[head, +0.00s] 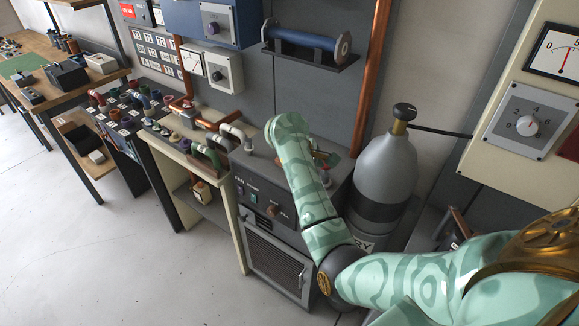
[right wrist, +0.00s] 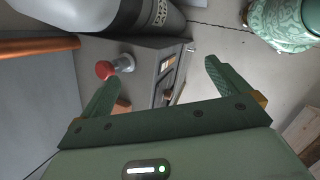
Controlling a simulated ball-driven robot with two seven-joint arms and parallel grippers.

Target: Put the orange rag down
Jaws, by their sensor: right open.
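My right arm reaches over the grey cabinet (head: 268,190) in the head view, and its forearm hides most of the gripper there. In the right wrist view my right gripper (right wrist: 160,95) is open, its two dark green fingers wide apart with nothing held between them. A small orange-brown patch (right wrist: 123,105) shows beside the left finger, partly hidden by it. It may be the orange rag, but I cannot tell for sure. My left gripper is not in view.
A red-topped knob (right wrist: 105,70) stands on the cabinet close to the left finger. A grey gas cylinder (head: 385,170) stands right of the cabinet. A cream bench (head: 182,158) with pipe fittings stands to the left. The floor (head: 100,260) in front is clear.

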